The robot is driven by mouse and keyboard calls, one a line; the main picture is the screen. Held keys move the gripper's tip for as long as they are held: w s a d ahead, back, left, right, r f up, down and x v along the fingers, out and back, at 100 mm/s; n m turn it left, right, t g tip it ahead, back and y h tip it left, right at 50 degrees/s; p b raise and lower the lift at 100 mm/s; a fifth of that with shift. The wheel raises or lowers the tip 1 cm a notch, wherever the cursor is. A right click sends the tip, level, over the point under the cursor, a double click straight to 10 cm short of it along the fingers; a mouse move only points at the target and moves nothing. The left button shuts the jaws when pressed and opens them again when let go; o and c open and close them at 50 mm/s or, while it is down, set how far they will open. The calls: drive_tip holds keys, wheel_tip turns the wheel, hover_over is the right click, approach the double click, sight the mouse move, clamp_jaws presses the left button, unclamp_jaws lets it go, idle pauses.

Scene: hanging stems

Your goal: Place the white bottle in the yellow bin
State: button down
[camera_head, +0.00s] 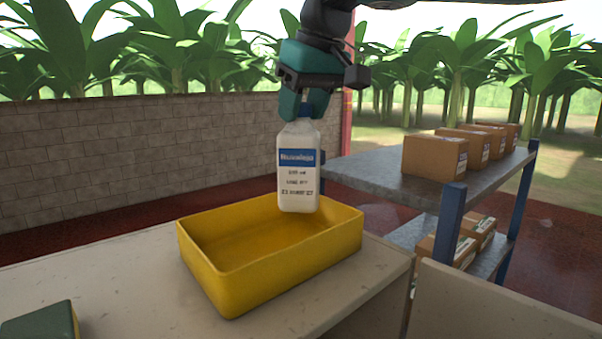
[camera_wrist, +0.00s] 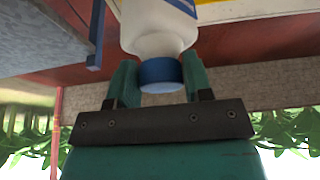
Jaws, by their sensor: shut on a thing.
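The white bottle (camera_head: 299,172) has a blue label and hangs upright below my gripper (camera_head: 303,106), which is shut on its top. In the wrist view the bottle (camera_wrist: 158,28) shows its blue cap between the green fingers of my gripper (camera_wrist: 160,82). The yellow bin (camera_head: 272,281) stands on a pale table in the head view and looks empty, though part of its floor is hidden by its front wall. The bottle appears over the back right part of the bin. Its lower end overlaps the bin's far rim in the picture, so its exact height above the bin is unclear.
A grey shelf (camera_head: 384,182) with blue posts stands at the right, carrying several cardboard boxes (camera_head: 434,156). A green and yellow object (camera_head: 40,322) lies at the table's front left. The pale table (camera_head: 120,270) is clear left of the bin. A brick wall (camera_head: 140,150) stands behind.

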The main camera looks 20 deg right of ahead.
sight(308, 131)
wheel_tip(308, 131, down, 6)
drive_tip(key=b, duration=0.5)
drive_tip(key=shift+f, duration=0.25)
drive_tip(key=shift+r, duration=0.15)
drive_tip(key=c, duration=0.5)
unclamp_jaws()
